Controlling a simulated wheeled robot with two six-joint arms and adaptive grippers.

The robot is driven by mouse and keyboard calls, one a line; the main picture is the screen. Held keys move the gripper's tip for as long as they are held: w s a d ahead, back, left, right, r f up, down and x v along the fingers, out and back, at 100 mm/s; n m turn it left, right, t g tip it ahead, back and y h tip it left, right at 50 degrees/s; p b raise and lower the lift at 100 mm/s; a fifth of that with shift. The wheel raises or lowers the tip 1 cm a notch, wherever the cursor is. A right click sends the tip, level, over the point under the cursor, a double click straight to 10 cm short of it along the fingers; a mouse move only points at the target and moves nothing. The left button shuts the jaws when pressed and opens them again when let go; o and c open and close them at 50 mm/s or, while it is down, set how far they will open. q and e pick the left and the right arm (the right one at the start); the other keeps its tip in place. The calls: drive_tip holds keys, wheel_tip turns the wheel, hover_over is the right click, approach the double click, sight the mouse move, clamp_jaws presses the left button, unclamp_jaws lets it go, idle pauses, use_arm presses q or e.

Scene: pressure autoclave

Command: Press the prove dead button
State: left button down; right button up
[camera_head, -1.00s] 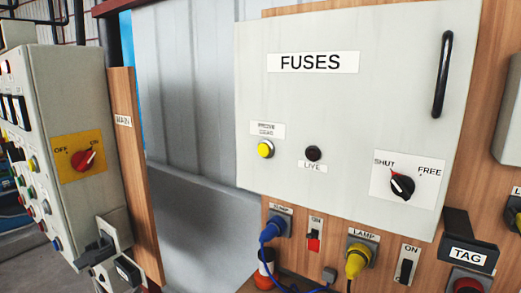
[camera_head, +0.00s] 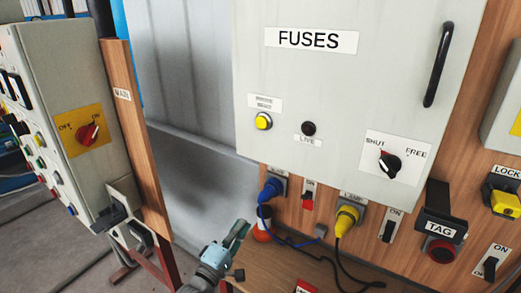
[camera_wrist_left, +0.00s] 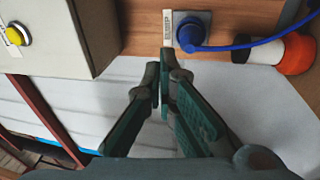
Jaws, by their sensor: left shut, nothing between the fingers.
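The prove dead button (camera_head: 263,121) is a round yellow button on the lower left of the pale grey FUSES box (camera_head: 340,85), under a small white label. What looks like the same yellow button shows at the upper left edge of the left wrist view (camera_wrist_left: 15,35). My left gripper (camera_head: 243,227) is low in the head view, below the box and apart from the button. In the wrist view its dark green fingers (camera_wrist_left: 162,76) meet at the tips, shut and empty. My right gripper is not in view.
A dark LIVE lamp (camera_head: 309,129) and a SHUT/FREE knob (camera_head: 389,163) share the box front. Below it are a blue plug (camera_head: 271,187) and a yellow plug (camera_head: 346,220) with cables. An orange-and-white object (camera_head: 262,229) stands near my gripper. A control panel (camera_head: 62,100) is at left.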

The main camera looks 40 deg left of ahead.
sight(262, 123)
use_arm(q)
drive_tip(key=s+d+r+n+t+p, duration=0.1)
drive_tip(key=r+n, duration=0.4)
drive_tip(key=r, duration=0.9)
drive_tip(key=s+r+n+t+y+p, duration=0.1)
drive_tip(key=r+n+t, duration=0.5)
drive_tip(key=r, duration=0.8)
drive_tip(key=shift+s+d+r+p, duration=0.35)
drive_tip(key=shift+s+p, duration=0.4)
drive_tip(key=shift+s, duration=0.35)
drive_tip(key=shift+f, duration=0.1)
drive_tip(key=w+b, duration=0.5)
drive_tip(key=w, duration=0.4)
drive_tip(key=shift+b, duration=0.35)
